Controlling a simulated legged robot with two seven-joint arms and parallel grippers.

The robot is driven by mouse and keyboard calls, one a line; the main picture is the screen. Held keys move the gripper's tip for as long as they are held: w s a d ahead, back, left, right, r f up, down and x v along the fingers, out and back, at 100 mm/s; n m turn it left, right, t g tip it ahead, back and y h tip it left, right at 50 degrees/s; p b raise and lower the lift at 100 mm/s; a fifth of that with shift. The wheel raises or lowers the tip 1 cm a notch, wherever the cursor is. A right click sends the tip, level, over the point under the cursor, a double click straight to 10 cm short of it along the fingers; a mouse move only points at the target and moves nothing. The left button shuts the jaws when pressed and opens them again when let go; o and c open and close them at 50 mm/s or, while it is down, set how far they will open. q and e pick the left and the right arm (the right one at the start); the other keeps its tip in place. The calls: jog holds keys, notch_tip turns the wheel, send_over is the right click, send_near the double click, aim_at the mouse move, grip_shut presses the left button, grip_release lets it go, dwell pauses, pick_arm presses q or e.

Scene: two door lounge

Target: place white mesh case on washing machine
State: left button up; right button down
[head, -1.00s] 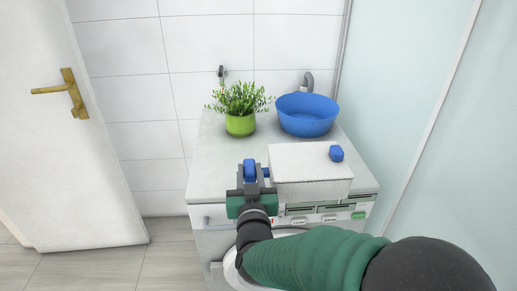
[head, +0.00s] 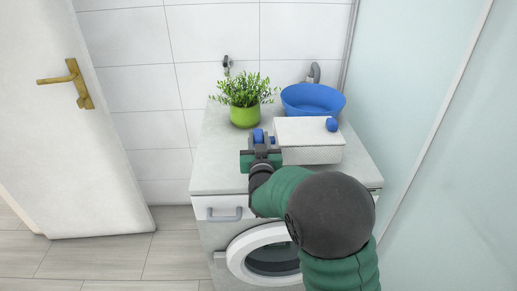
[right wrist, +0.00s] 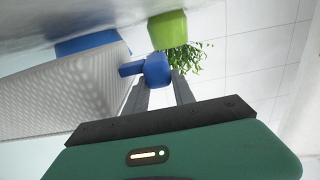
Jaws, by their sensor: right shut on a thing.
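The white mesh case (head: 311,156) is a pale box with a patterned front and a blue knob on its right side. My right gripper (head: 259,141) is shut on the blue knob at its left side. In the right wrist view the knob (right wrist: 155,70) sits between the two fingers, and the case (right wrist: 62,92) extends to the left. The case is level over the top of the washing machine (head: 225,172), behind its front edge. I cannot tell whether its underside touches the top. My left gripper is not in view.
A green pot with a leafy plant (head: 244,114) stands behind my right gripper. A blue basin (head: 312,99) stands right behind the case. The machine's top is clear at the front left. A glass panel (head: 430,130) is on the right, and a door (head: 75,150) on the left.

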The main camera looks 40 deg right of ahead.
jog(key=shift+w+d, duration=0.25)
jog(key=f+b, duration=0.1)
jog(key=f, duration=0.2)
jog(key=shift+w+a+f, duration=0.1)
jog(key=shift+a+f, duration=0.1)
jog(key=c, duration=1.1)
grip_release()
jog(key=shift+o, duration=0.2)
jog(key=p+v, duration=0.1)
jog(key=v, duration=1.1)
